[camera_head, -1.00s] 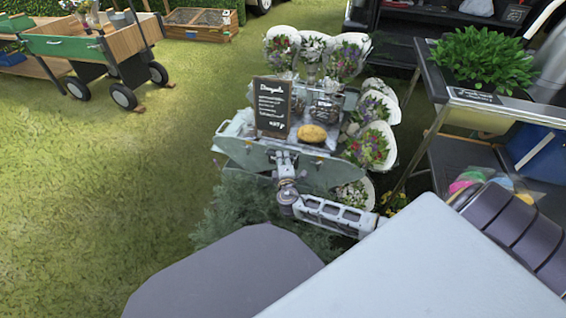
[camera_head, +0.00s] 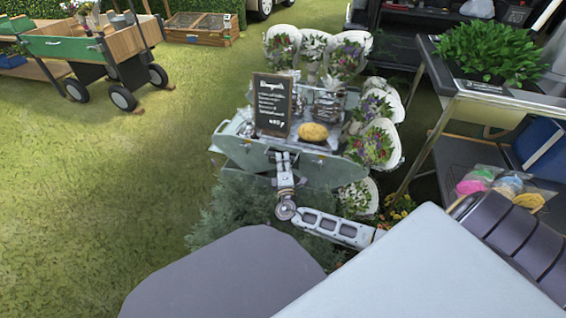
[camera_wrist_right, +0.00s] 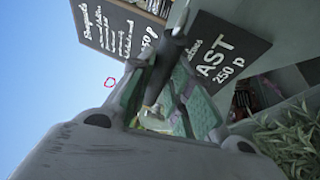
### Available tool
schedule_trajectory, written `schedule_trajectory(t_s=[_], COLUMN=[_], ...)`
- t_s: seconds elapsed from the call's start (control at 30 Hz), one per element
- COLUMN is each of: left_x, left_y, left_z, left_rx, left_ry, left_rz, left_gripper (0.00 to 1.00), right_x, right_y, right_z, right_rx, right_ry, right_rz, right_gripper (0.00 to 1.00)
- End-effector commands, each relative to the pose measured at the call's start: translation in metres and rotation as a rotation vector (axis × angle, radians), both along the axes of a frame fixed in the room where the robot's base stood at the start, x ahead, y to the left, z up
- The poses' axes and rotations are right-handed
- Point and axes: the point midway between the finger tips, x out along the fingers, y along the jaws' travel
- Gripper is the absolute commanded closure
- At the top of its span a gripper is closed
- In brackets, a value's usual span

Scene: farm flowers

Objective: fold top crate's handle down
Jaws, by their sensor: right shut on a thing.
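A grey-green crate (camera_head: 240,152) with rounded front panels stands in the middle of the head view, among the flowers. My right gripper (camera_head: 284,160) is at its front face, pointing away from me. In the right wrist view, a dark bar (camera_wrist_right: 172,48), which looks like the handle, runs between the fingers (camera_wrist_right: 165,95). The right gripper is shut on it. My left gripper is not in view.
A chalkboard sign (camera_head: 272,105) and a yellow round item (camera_head: 313,132) stand on top. Bouquets (camera_head: 376,145) crowd the right side, and a leafy bush (camera_head: 225,215) is below. A metal table (camera_head: 470,88) stands at right. Open grass (camera_head: 120,190) lies left.

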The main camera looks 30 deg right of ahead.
Motion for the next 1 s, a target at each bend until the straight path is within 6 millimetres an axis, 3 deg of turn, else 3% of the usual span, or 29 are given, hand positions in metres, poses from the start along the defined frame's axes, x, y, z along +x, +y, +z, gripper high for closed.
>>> schedule_trajectory(t_s=[0.4,0.43,0.57,1.0], left_x=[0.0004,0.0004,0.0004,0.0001], left_y=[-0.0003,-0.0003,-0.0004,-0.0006], left_z=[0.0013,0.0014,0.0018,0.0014], left_rx=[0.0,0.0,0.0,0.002], left_ry=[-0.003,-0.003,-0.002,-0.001], left_rz=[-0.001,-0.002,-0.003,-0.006], left_gripper=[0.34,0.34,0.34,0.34], right_x=[0.0001,0.0001,0.0001,-0.0016], right_y=[-0.0012,-0.0012,-0.0009,0.0007], right_z=[0.0,0.0,0.0,-0.0004], right_rx=[-0.002,-0.002,-0.002,-0.002], right_ry=[-0.002,-0.002,-0.002,-0.002], right_rz=[-0.002,-0.002,-0.002,0.0], right_gripper=[1.0,0.77,0.6,0.59])
